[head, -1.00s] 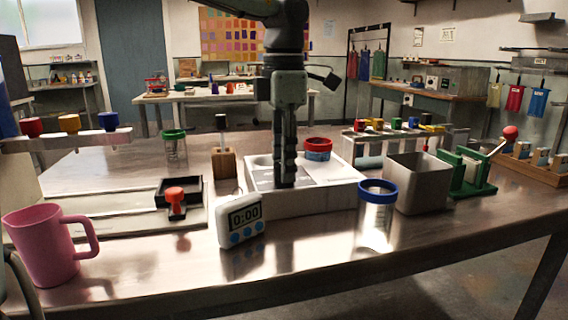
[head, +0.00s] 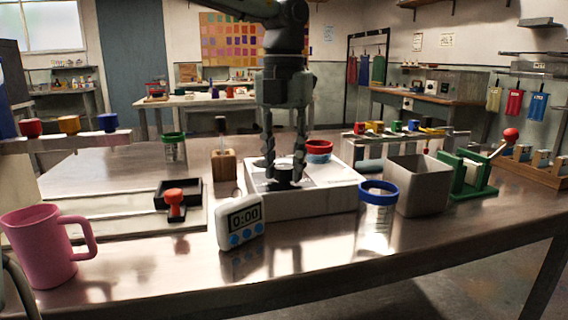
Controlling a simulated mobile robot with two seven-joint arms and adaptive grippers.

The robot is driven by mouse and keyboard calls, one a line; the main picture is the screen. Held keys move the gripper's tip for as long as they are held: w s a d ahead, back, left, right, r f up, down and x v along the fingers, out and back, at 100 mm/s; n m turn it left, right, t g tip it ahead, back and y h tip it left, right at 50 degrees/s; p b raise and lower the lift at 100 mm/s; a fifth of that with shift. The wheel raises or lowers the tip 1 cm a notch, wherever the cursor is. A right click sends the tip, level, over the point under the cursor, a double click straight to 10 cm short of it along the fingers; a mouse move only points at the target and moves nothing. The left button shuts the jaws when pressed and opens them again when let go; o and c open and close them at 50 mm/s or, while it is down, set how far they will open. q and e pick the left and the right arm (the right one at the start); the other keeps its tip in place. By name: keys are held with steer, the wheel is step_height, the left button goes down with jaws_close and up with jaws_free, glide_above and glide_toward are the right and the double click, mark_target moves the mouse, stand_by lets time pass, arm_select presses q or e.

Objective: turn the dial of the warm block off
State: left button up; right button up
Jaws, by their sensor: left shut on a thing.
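The warm block (head: 320,198) is the low white box in the middle of the metal table. Its dark round dial (head: 284,183) sits on the top face, partly covered by fingers. My left gripper (head: 284,172) points straight down over it, one finger on each side, shut on the dial. Any mark on the dial that would tell its setting is too small to read. My right gripper is not in view.
A white timer (head: 240,222) reading 0:00 stands close in front. A red cup (head: 318,150) is right behind the block. A wooden block (head: 224,165) is at left.

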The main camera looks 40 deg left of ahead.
mark_target(284, 166)
arm_select(q)
steer(key=shift+n, duration=1)
steer(key=o, duration=1.2)
steer(key=shift+c, duration=0.2)
step_height(284, 166, up, 12)
